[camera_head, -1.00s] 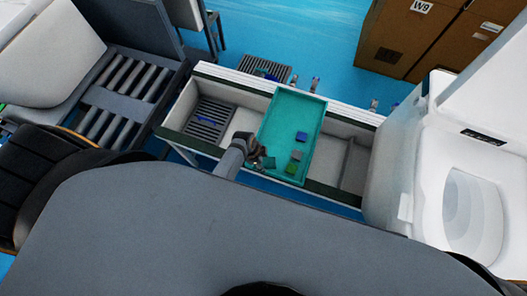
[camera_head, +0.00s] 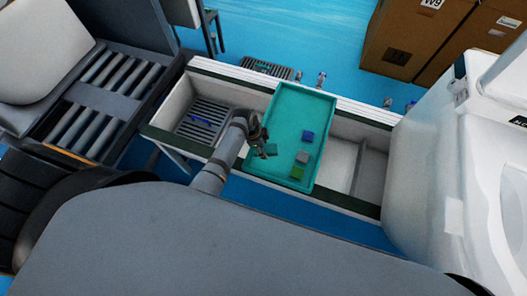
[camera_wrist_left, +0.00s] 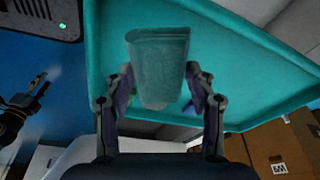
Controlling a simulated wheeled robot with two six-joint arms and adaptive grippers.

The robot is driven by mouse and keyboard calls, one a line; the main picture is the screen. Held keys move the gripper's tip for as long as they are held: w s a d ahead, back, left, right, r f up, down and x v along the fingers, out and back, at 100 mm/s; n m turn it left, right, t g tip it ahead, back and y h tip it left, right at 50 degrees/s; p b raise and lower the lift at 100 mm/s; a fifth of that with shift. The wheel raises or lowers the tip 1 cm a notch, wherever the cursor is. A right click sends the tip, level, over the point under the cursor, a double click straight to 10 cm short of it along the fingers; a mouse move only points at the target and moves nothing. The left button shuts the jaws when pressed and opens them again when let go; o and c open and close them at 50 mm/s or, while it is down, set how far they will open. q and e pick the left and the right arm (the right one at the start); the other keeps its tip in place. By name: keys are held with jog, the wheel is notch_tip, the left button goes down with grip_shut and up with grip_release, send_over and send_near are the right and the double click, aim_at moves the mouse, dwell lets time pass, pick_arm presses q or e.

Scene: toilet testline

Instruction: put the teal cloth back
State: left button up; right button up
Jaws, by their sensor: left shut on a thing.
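My left gripper (camera_head: 264,147) is over the left edge of a teal tray (camera_head: 290,108). In the left wrist view it (camera_wrist_left: 160,92) is shut on the teal cloth (camera_wrist_left: 158,60), a small folded-looking piece between the two fingers. The cloth also shows in the head view (camera_head: 271,150), just by the fingertips. The tray fills much of the wrist view behind the cloth; I cannot tell whether the cloth touches it. A blue cloth (camera_head: 307,136), a grey cloth (camera_head: 302,157) and a green cloth (camera_head: 297,172) lie in the tray.
The tray lies across a long white trough (camera_head: 346,128) with a grey grate (camera_head: 205,121) at its left end. A white toilet (camera_head: 440,150) stands close on the right. Cardboard boxes (camera_head: 415,40) stand behind. A roller rack (camera_head: 105,95) is at the left.

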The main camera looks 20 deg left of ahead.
pick_arm(q)
jog(key=shift+f+b, duration=0.3)
jog(key=shift+f, duration=0.65)
jog(key=shift+r, duration=0.2)
jog(key=shift+f, duration=0.6)
jog(key=o, duration=1.2)
pick_arm(e)
jog(key=shift+a+f, duration=0.2)
jog(key=shift+f, duration=0.8)
pick_arm(q)
jog(key=p+v, duration=0.2)
jog(key=v, duration=1)
jog(key=shift+r, duration=0.6)
pick_arm(e)
jog(key=shift+w+d+r, duration=0.1)
jog(key=shift+d+r, duration=0.1)
jog(key=shift+r, duration=0.85)
jog(key=shift+a, duration=0.1)
